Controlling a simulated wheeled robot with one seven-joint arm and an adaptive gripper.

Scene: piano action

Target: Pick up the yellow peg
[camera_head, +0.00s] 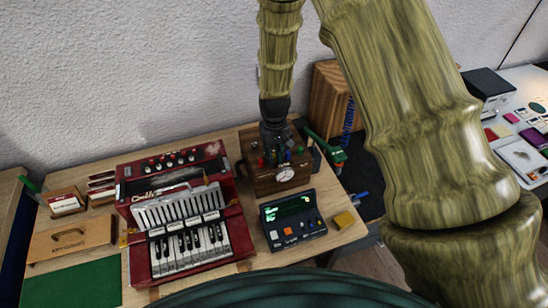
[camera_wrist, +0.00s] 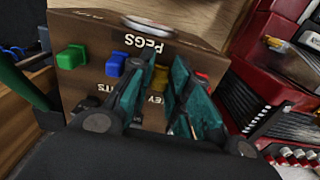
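The yellow peg (camera_wrist: 161,77) stands in the row of pegs on the wooden box (camera_wrist: 178,50), partly hidden by my fingers in the wrist view. My gripper (camera_wrist: 164,62) reaches down to the box, with one teal finger on each side of the yellow peg. The fingers are a little apart, but I cannot tell whether they touch the peg. A blue peg (camera_wrist: 115,65) and a green peg (camera_wrist: 72,57) stand to the left, a red peg (camera_wrist: 202,75) to the right. In the head view my gripper (camera_head: 272,155) hides the yellow peg at the box (camera_head: 270,185).
A red accordion (camera_head: 185,220) stands left of the box. A dark device with a green display (camera_head: 292,218) stands in front of it. A yellow block (camera_head: 345,219) lies near the table's right edge. A green mat (camera_head: 75,285) lies at the front left.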

